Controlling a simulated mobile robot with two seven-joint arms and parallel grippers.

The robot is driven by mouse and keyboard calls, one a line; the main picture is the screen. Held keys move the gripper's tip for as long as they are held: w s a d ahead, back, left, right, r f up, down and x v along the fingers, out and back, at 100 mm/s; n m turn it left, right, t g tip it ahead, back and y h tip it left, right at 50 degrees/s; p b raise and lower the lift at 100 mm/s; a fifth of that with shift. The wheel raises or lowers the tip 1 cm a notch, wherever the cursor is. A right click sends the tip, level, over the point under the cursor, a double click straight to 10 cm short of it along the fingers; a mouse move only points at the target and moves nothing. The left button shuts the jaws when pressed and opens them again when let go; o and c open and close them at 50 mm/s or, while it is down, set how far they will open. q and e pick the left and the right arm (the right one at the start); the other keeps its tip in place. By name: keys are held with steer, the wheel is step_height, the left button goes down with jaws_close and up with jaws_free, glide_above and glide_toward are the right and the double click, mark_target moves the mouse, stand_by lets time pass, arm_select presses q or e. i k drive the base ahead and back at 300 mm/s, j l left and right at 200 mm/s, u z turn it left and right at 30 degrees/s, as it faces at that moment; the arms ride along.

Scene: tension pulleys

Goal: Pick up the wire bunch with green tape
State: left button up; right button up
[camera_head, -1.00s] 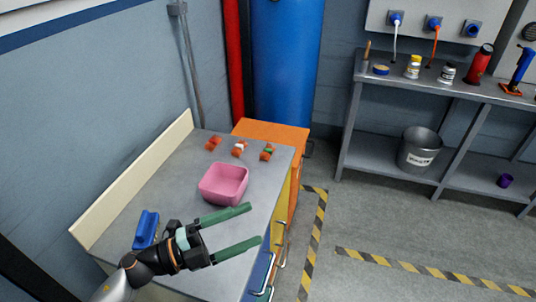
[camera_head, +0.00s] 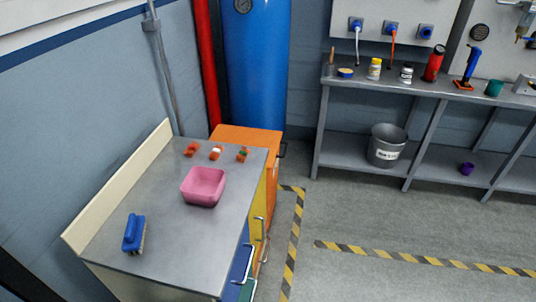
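The wire bunch with green tape (camera_head: 242,155) lies near the far right edge of the grey-topped cabinet (camera_head: 172,239). It is small and orange-red with a green band. A similar bunch with a white band (camera_head: 215,153) lies to its left, and another orange-red bunch (camera_head: 191,149) lies further left; its tape colour is hard to tell. Neither of my grippers shows in the head view now.
A pink open bin (camera_head: 203,187) stands on the cabinet top in front of the bunches. A blue brush (camera_head: 134,234) lies near the front left. A grey shelf bench (camera_head: 430,92) with a metal bucket (camera_head: 386,146) stands at the right. The floor before it is clear.

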mark_target(243, 153)
steer(key=l+z, duration=0.15)
steer(key=l, duration=0.15)
steer(key=i+l+z, duration=0.15)
steer(key=l, duration=0.15)
steer(key=i+l+z, duration=0.3)
steer(key=i+l, duration=0.4)
steer(key=i+l+u, duration=0.1)
steer(key=i+u, duration=0.2)
steer(key=i, duration=0.25)
steer(key=i+l+u, duration=0.35)
steer(key=i, duration=0.2)
steer(key=i+u, duration=0.2)
steer(key=u, duration=0.2)
steer(key=i+u, duration=0.25)
steer(key=u, duration=0.2)
steer(key=i+l+u, duration=0.15)
steer(key=u, duration=0.25)
steer(key=i+u, duration=0.15)
steer(key=u, duration=0.3)
steer(key=i+l+u, duration=0.1)
steer(key=u, duration=0.35)
steer(key=i+l+u, duration=0.15)
steer(key=u, duration=0.3)
